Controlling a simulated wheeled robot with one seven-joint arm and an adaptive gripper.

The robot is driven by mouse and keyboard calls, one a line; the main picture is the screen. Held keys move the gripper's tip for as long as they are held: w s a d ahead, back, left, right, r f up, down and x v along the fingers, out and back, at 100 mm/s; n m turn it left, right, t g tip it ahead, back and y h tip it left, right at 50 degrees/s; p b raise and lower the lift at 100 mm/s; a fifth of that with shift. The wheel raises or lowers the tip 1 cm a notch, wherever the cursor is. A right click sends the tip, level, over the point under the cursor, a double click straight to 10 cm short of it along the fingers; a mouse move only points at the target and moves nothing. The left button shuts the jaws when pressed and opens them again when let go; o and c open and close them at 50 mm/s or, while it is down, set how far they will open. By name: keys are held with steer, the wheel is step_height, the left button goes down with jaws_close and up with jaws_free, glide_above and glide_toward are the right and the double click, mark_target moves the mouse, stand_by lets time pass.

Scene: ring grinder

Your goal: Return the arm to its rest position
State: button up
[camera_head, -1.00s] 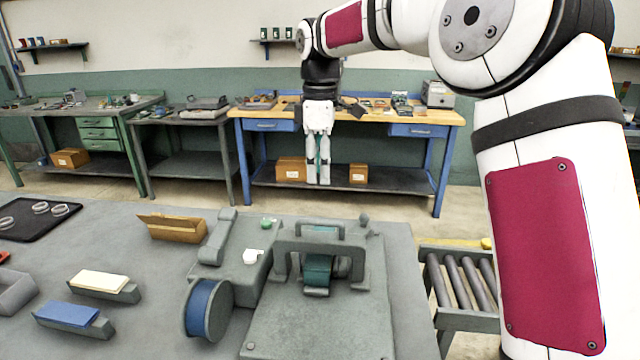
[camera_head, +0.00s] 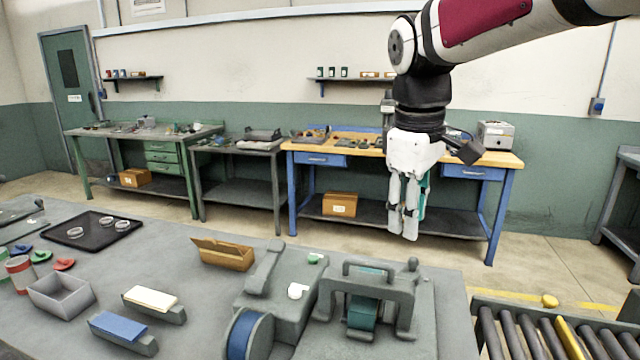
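My arm reaches in from the upper right in the head view. My gripper (camera_head: 403,235) hangs from it with its white fingers pointing down, above and behind the grinder. The fingers are close together, and a teal part shows beside them. I cannot tell whether they are fully shut. No ring shows between the fingertips. The grey grinder (camera_head: 408,300) with its teal roller (camera_head: 364,312) stands on the front bench, apart from the gripper. Several rings (camera_head: 76,232) lie on a black tray (camera_head: 62,243) at the left.
The grey front bench (camera_head: 200,290) holds a brown box (camera_head: 222,253), a blue pad (camera_head: 118,326), a cream pad (camera_head: 150,298) and a grey bin (camera_head: 60,294). A roller conveyor (camera_head: 520,335) is at right. A wooden workbench (camera_head: 370,155) stands behind the gripper.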

steer(key=s+d+f+m+t, duration=0.1)
steer(key=s+f+m, duration=0.1)
steer(key=s, duration=0.5)
steer(key=s+d+f+m, duration=0.2)
steer(key=s+f+m, duration=0.1)
steer(key=s, duration=0.5)
steer(key=s+d+f+m+t+y, duration=0.1)
steer(key=s+d+f+m, duration=0.1)
steer(key=s, duration=0.5)
steer(key=shift+s+f+m+t, duration=0.35)
steer(key=shift+f+m, duration=0.1)
steer(key=shift+m, duration=0.75)
